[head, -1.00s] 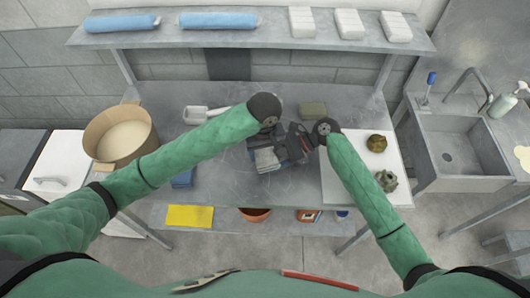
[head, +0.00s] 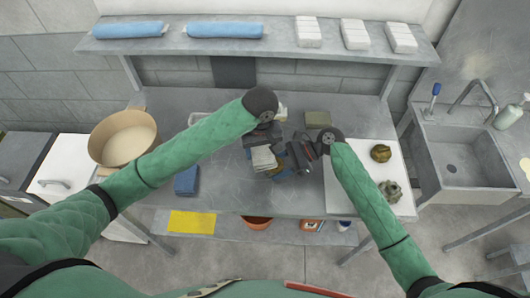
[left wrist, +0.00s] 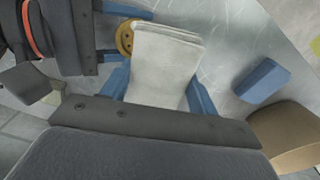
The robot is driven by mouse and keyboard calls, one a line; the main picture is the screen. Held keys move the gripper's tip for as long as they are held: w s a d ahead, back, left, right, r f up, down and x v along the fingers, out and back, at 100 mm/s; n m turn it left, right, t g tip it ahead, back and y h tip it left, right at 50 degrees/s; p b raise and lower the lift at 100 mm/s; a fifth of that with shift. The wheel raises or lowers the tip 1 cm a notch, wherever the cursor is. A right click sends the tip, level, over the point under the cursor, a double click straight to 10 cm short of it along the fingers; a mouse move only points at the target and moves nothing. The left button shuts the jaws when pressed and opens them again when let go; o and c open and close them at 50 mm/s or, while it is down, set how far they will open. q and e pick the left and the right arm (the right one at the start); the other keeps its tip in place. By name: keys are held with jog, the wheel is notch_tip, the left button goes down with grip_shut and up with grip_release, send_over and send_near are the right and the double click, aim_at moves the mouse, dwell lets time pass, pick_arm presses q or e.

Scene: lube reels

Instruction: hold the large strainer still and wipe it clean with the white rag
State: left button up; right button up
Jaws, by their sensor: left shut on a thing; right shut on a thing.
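The white rag (head: 263,159) hangs folded in my left gripper (head: 262,150). In the left wrist view the rag (left wrist: 163,65) fills the space between the two blue fingers. My right gripper (head: 290,168) comes in from the right, close beside the rag. In the left wrist view the large strainer (left wrist: 124,38) shows as a small brass-coloured round part between the blue fingers of my right gripper (left wrist: 118,33). The rag hides part of it. The rag's edge overlaps it in that view; I cannot tell if they touch.
A white board (head: 340,190) at the right bears a brass round part (head: 381,153) and a grey fitting (head: 391,190). A tan round bin (head: 98,150) stands at the left. A shelf runs above.

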pick_arm(q)
jog(key=s+a+r, duration=0.1)
jog(key=a+r, duration=0.2)
jog(key=r, duration=0.3)
jog(key=shift+r, duration=0.35)
jog(key=shift+a+r, duration=0.1)
dwell(0.4)
jog(key=shift+w+r, duration=0.8)
jog(key=shift+r, duration=0.15)
jog(key=shift+w+d+r, duration=0.1)
jog(key=shift+w+d, duration=0.05)
jog(key=shift+d, duration=0.25)
jog(key=shift+m, duration=0.3)
jog(key=d+f, duration=0.1)
jog(key=f, duration=0.1)
jog(key=s+d+f, duration=0.1)
jog(key=f, duration=0.1)
jog(key=s+d+f, duration=0.1)
jog(key=f, duration=0.1)
jog(key=shift+d+f, duration=0.15)
jog(key=shift+d, duration=0.15)
jog(key=shift+w+d, duration=0.1)
jog(key=shift+d, duration=0.4)
jog(key=shift+f, duration=2.6)
jog(key=shift+f, duration=0.35)
